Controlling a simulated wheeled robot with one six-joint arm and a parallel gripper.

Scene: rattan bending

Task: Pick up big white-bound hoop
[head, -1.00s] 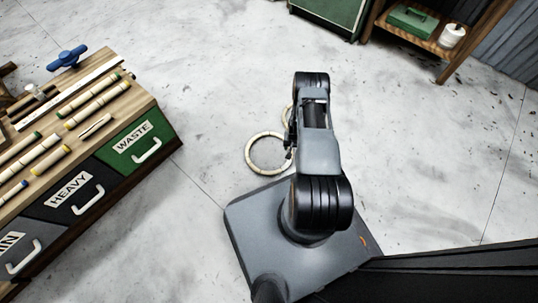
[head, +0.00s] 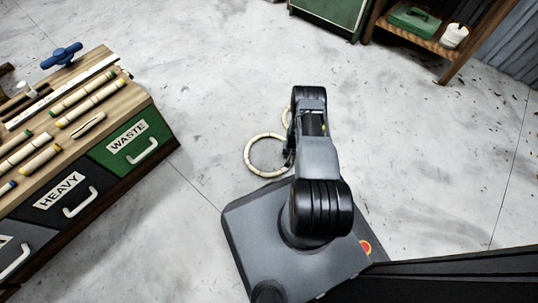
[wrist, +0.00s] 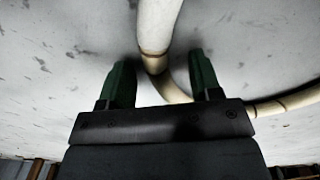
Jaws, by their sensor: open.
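A pale hoop (head: 248,157) lies flat on the floor just left of my arm in the head view. I cannot tell from the binding which is the big white-bound one. In the wrist view my gripper (wrist: 160,72) is open, with a green finger on each side. A pale hoop section (wrist: 156,32) with a darker band curves down between the fingers. No grip on it shows. Another pale tube section (wrist: 285,104) curves off to the right. The arm hides most of the gripper in the head view.
A workbench (head: 140,97) with rattan sticks on top and labelled drawers stands at left. A green cabinet (head: 330,15) and a wooden shelf (head: 420,33) with a green box (head: 413,20) stand at the back. The grey floor right of my arm is clear.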

